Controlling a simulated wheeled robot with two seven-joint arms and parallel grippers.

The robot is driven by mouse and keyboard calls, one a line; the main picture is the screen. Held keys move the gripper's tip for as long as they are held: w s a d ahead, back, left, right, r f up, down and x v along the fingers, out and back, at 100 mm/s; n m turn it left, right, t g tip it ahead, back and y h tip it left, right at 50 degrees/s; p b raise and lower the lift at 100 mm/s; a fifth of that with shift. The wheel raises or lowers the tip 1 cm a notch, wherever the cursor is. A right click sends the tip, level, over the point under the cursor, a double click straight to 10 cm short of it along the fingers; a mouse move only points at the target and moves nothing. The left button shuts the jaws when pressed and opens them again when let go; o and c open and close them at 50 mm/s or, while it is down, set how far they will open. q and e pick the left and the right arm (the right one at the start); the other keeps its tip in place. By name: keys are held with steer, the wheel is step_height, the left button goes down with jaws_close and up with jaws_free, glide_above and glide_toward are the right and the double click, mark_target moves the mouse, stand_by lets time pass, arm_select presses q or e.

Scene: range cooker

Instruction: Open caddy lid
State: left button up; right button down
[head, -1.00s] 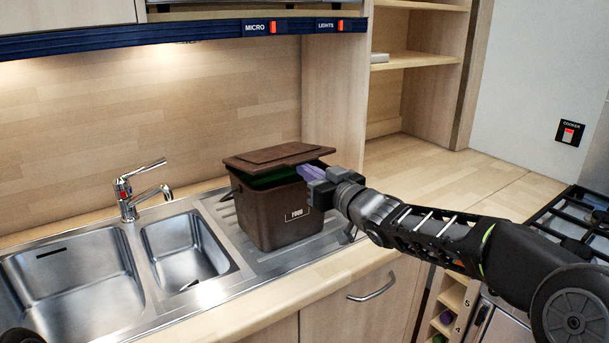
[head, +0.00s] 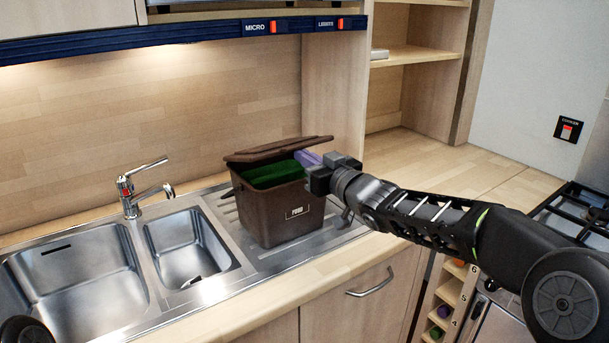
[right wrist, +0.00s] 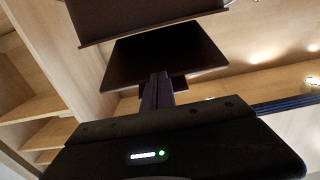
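The brown caddy (head: 276,216), labelled FOOD, stands upright on the steel drainer. Its brown lid (head: 270,151) is raised and tilted, higher toward the front and right, with a gap that shows the green inside (head: 275,174). My right gripper (head: 308,158) is at the caddy's right rim, its purple fingers under the lid's right edge. In the right wrist view the fingers (right wrist: 157,90) are together, with a dark panel, apparently the lid (right wrist: 165,60), above them. Whether they touch the lid is unclear. My left gripper is out of view.
Two steel sink bowls (head: 187,248) and a tap (head: 135,192) are left of the caddy. A wooden side panel (head: 333,100) rises close behind it. The worktop (head: 430,165) to the right is clear up to the hob (head: 590,205).

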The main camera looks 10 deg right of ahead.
mark_target(302, 145)
stand_by(0.3)
steer(key=shift+w+a+r+p, duration=0.15)
steer(key=shift+w+r+p, duration=0.15)
steer(key=shift+r+p, duration=0.35)
steer(key=shift+w+a+r+p, duration=0.1)
steer(key=shift+w+r+p, duration=0.2)
steer(key=shift+r+p, duration=0.35)
steer(key=shift+w+a+r+p, duration=0.15)
steer(key=shift+w+r+p, duration=0.25)
steer(key=shift+r+p, duration=0.4)
steer(key=shift+w+a+r+p, duration=0.15)
steer(key=shift+w+r+p, duration=0.2)
steer(key=shift+p, duration=0.1)
steer(key=shift+w+a+r+p, duration=0.2)
steer(key=shift+w+r+p, duration=0.3)
steer(key=shift+r+p, duration=0.3)
steer(key=shift+w+a+r+p, duration=0.15)
steer(key=shift+w+r+p, duration=0.05)
steer(key=shift+w+p, duration=0.25)
